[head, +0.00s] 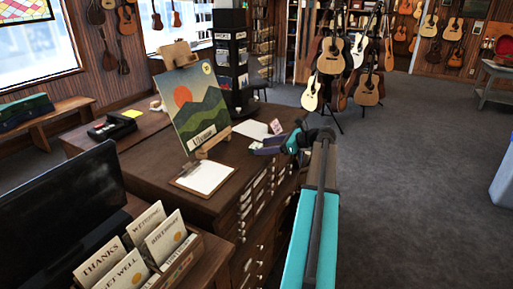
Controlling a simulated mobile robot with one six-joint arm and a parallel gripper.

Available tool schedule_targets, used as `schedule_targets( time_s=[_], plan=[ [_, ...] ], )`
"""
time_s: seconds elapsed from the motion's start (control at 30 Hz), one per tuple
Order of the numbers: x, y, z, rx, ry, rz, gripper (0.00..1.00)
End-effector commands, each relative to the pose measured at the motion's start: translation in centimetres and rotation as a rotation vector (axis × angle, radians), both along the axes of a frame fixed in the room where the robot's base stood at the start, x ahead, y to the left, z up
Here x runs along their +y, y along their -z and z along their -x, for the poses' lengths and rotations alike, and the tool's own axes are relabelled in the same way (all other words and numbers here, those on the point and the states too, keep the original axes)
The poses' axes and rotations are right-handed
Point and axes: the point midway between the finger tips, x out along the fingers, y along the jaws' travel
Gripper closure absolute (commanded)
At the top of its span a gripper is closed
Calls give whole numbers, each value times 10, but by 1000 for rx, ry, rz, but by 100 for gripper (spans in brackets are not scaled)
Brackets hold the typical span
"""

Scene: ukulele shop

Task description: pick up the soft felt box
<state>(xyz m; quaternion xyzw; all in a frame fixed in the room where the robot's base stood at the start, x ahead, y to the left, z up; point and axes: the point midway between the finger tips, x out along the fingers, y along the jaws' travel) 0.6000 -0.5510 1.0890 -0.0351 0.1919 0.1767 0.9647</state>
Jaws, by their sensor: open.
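A small, dark blue-purple item (268,149) lies on the brown wooden drawer cabinet near its right edge. It may be the soft felt box, but it is too small and too covered to be sure. My gripper (285,145) is at the right end of this item, low over the cabinet top, and partly hides it. My gripper is open. Whether its fingers touch the item or stand around it cannot be told. No other felt box can be made out.
The cabinet (160,158) carries a mountain painting (192,103) on an easel, a clipboard (204,177) in front and white paper (252,129) behind. A card rack (231,55) stands behind. Cards (165,238) and a black screen (70,215) are nearer.

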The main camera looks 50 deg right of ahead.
Motion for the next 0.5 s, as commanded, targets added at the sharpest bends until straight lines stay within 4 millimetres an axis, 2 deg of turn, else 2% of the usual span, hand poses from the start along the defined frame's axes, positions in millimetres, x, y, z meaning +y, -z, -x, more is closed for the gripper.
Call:
schedule_targets(
  time_s=[0.2, 0.5],
  plan=[
    [7, 7, -21, 0, -1, -1, 35],
    [8, 11, -24, 0, 2, 1, 35]
  ],
)
